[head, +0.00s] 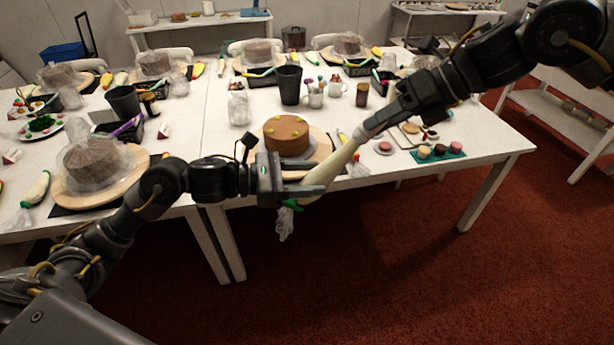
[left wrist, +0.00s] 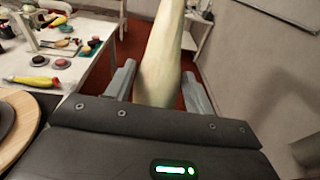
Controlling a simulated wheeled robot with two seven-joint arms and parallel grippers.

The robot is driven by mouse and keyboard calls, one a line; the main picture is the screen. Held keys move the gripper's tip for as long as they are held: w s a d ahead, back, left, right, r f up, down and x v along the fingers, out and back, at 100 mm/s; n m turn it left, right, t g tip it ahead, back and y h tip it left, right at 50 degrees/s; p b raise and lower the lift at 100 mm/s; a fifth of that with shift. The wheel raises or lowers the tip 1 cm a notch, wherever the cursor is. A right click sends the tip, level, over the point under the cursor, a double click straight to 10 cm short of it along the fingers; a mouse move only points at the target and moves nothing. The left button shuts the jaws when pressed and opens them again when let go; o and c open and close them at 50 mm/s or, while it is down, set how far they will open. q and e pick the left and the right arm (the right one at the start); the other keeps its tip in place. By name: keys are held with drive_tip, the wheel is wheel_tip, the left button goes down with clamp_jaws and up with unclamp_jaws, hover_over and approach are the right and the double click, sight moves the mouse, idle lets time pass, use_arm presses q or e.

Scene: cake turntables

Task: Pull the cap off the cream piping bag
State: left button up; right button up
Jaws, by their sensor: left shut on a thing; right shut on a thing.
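The cream piping bag (head: 332,171) is long, pale and tapered, and hangs tilted in the air in front of the table's near edge. My right gripper (head: 374,128) is shut on its narrow upper end. My left gripper (head: 300,190) is shut around its lower, wider part.
A brown cake (head: 286,133) on a wooden turntable (head: 321,150) stands just behind the left gripper. A teal mat (head: 452,154) with small cakes lies at right. Red floor in front is clear.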

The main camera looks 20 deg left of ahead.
drive_tip(key=shift+d+r, duration=0.1)
drive_tip(key=shift+r, duration=0.05)
drive_tip(key=shift+w+d+r, duration=0.25)
drive_tip(key=shift+d+r, duration=0.2)
drive_tip(key=shift+r, duration=0.3)
drive_tip(key=shift+w+d+r, duration=0.2)
drive_tip(key=shift+d+r, duration=0.3)
drive_tip(key=shift+r, duration=0.2)
drive_tip(key=shift+w+d+r, duration=0.25)
drive_tip(key=shift+d+r, duration=0.2)
drive_tip(key=shift+r, duration=0.3)
